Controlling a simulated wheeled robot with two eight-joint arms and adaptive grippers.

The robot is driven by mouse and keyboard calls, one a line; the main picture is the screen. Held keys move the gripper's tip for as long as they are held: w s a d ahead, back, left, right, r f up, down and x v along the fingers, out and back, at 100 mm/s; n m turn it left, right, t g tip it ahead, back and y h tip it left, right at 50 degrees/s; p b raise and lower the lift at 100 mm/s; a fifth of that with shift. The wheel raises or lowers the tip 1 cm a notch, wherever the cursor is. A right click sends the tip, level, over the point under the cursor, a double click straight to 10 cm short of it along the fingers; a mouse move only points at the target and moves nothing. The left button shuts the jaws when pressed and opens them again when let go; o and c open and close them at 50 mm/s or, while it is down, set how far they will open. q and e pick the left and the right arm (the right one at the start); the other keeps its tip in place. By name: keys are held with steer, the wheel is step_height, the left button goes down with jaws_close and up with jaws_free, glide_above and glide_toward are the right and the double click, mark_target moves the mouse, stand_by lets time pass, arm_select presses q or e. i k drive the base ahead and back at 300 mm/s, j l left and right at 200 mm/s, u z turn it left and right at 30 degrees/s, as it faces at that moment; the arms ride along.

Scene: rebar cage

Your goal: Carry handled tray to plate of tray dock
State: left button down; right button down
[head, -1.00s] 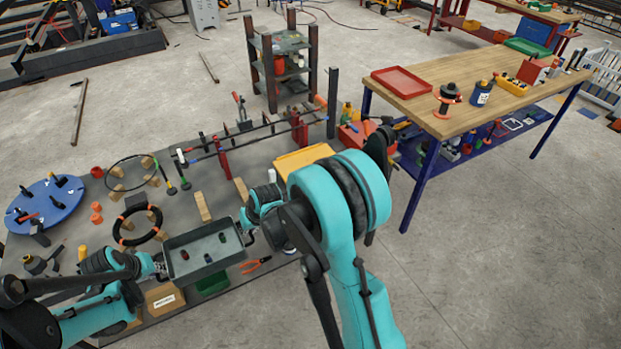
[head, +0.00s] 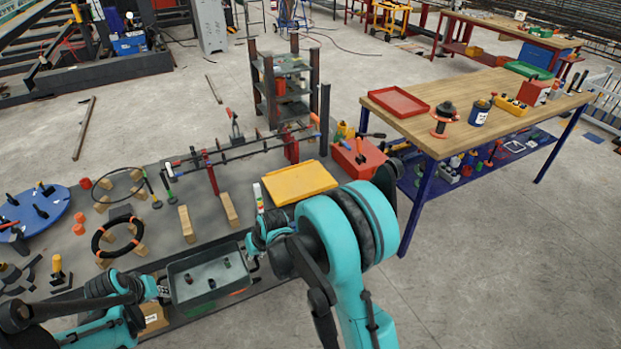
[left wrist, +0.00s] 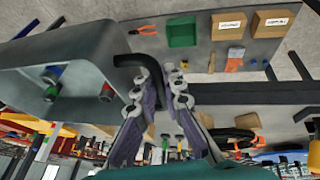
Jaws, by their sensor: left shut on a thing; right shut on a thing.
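The dark grey handled tray (head: 203,272) is held roughly level between my two grippers, low over the front of the grey work surface, with a few small pegs inside. My left gripper (head: 161,293) is shut on its left handle. In the left wrist view, the fingers (left wrist: 160,88) close on the black handle (left wrist: 133,61), with the tray (left wrist: 65,62) at the left. My right gripper (head: 253,262) is at the right handle, shut on it and partly hidden by my arm. A yellow plate (head: 299,182) lies beyond the tray to the right; whether it belongs to the tray dock I cannot tell.
Wooden blocks (head: 187,224) and a black ring (head: 103,240) lie beyond the tray. A rod rack (head: 213,178) stands farther back. A red box (head: 358,158) is right of the yellow plate. A wooden table (head: 455,125) stands at the right. The floor at front right is clear.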

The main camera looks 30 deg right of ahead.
mark_target(300, 181)
steer(key=l, duration=2.7)
steer(key=i+j, duration=0.25)
steer(key=i, duration=0.15)
steer(key=i+j, duration=0.3)
steer(key=i, duration=0.15)
